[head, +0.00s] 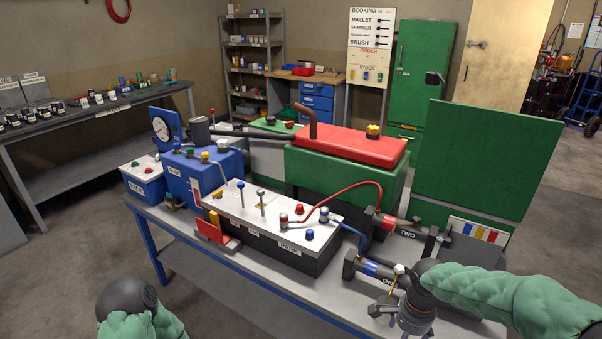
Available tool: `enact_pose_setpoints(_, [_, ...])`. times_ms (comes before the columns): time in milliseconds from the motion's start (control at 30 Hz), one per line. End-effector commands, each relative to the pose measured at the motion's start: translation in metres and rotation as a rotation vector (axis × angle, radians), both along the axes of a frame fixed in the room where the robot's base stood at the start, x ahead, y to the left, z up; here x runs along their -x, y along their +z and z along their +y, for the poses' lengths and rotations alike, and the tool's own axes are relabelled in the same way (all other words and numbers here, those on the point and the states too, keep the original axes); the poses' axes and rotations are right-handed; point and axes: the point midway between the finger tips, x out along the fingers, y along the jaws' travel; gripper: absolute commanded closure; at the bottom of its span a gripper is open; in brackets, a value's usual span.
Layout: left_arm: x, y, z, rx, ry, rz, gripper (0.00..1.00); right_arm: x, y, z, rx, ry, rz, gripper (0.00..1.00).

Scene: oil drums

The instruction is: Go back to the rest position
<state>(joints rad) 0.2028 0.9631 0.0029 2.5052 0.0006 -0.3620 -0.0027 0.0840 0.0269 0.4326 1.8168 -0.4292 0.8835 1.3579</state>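My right arm comes in from the right in a green sleeve. Its dark gripper (404,316) hangs at the front right of the workbench (238,287), close to the black cylinder marked ONE (368,268). Its fingers are foreshortened, so I cannot tell whether they are open or touch anything. My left arm shows only as a green sleeve and a dark rounded joint at the bottom left, in front of the bench. Its gripper is out of view.
The bench carries a white-topped control box (270,215) with levers, a blue pump unit (190,172), a red-topped green tank (345,150) and a cylinder marked TWO (400,227). A red hose and a blue hose run to the cylinders. Open floor lies left of the bench.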

Motion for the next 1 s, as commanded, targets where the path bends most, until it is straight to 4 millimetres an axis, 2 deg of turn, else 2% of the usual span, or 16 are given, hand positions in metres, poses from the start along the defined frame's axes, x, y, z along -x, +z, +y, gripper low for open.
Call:
enact_pose_setpoints(367, [-0.001, 0.001, 0.000, 0.000, 0.001, -0.002, 0.60, 0.003, -0.055, 0.034, -0.090, 0.180, -0.005, 0.17])
enact_pose_setpoints(567, [-0.001, 0.002, 0.000, 0.000, 0.001, -0.002, 0.60, 0.013, -0.100, 0.064, -0.165, 0.325, -0.024, 0.17])
enact_pose_setpoints(767, [-0.001, 0.004, 0.000, 0.000, 0.001, -0.002, 0.60, 0.042, -0.163, 0.105, -0.258, 0.522, -0.071, 0.17])
enact_pose_setpoints(1000, [-0.001, 0.006, 0.000, 0.000, 0.001, -0.002, 0.60, 0.093, -0.226, 0.142, -0.308, 0.735, -0.144, 0.17])
